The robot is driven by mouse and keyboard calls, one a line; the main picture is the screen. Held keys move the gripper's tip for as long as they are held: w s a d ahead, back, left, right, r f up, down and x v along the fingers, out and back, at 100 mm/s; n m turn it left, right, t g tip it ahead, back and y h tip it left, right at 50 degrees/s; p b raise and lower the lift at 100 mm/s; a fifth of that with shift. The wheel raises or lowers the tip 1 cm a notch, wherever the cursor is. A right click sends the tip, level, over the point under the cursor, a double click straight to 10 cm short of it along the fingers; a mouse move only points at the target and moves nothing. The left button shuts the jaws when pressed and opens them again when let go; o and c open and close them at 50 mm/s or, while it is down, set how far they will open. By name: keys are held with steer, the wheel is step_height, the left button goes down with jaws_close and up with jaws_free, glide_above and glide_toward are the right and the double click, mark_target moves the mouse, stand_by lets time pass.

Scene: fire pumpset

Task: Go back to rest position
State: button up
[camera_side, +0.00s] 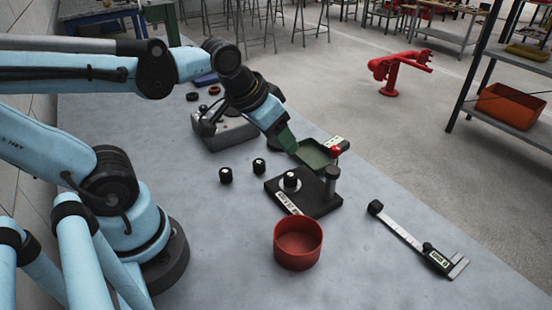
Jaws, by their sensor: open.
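My gripper (291,143) has green fingers and hangs above the table, pointing down and to the right. The gripper looks apart from the fixture, but the exact gap cannot be told from this view.
Two small black parts (226,175) (259,165) stand left of the fixture. A red bowl (298,243) stands in front of it. A digital caliper (420,243) lies at the right. A grey box (224,132) sits behind the gripper. The table (210,265) is clear at the front.

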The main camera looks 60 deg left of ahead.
steer(key=shift+s+f+m+t, duration=0.25)
steer(key=shift+s+m+t, duration=0.05)
steer(key=shift+t, duration=0.3)
